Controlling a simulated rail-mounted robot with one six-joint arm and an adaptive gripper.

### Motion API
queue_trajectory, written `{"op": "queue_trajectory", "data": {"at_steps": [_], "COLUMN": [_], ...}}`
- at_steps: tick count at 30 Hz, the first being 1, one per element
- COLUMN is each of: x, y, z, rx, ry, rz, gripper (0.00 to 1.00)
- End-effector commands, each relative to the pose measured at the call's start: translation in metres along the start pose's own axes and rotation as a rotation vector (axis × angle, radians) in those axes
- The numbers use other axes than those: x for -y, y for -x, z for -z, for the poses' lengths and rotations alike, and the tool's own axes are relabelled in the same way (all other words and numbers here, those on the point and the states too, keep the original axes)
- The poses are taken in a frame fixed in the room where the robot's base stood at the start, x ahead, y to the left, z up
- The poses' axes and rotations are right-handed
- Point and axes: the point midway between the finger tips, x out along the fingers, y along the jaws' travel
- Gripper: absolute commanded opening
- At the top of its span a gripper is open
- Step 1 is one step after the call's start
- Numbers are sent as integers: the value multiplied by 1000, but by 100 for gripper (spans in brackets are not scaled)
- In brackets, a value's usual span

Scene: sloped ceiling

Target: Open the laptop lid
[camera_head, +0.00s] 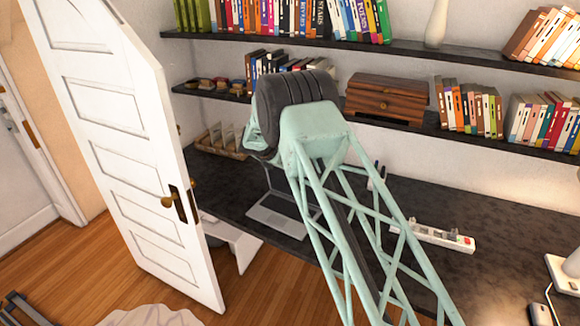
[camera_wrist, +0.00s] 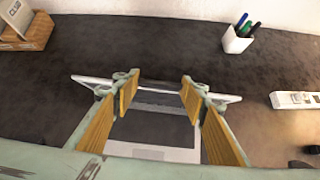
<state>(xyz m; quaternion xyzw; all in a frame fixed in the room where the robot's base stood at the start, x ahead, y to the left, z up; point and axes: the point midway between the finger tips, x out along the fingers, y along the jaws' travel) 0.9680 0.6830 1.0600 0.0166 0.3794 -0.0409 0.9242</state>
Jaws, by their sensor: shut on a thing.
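The laptop (camera_head: 268,217) sits on the dark desk, partly hidden behind my arm in the head view. Its pale base also shows in the wrist view (camera_wrist: 155,131), between my gripper's fingers. The lid (camera_wrist: 228,98) stands raised from the base and is seen almost edge-on, as a thin strip reaching past both fingers. My gripper (camera_wrist: 158,84) is at the lid, its yellow-padded fingers some way apart and shut on it. The exact contact is hard to make out. In the head view the gripper is hidden behind my arm.
A white pen cup (camera_wrist: 237,40) stands behind the laptop. A power strip (camera_head: 437,236) lies to the right, and a box of cards (camera_head: 222,140) stands at the back left. A white door (camera_head: 135,160) is at the left. Shelves (camera_head: 400,121) hang above the desk.

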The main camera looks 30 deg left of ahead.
Motion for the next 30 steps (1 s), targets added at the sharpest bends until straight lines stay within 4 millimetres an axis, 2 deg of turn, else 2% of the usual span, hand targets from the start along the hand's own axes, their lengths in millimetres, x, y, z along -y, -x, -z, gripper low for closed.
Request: {"op": "queue_trajectory", "data": {"at_steps": [1, 2, 6, 20, 30], "x": [-1, -1, -1, -1, -1], "y": [1, 1, 1, 3, 24], "z": [-1, -1, -1, 0, 0], "rx": [1, 1, 1, 0, 0], "ry": [0, 0, 0, 0, 2], "rz": [-2, -2, -1, -1, -1], "gripper": [21, 40, 53, 53, 53]}}
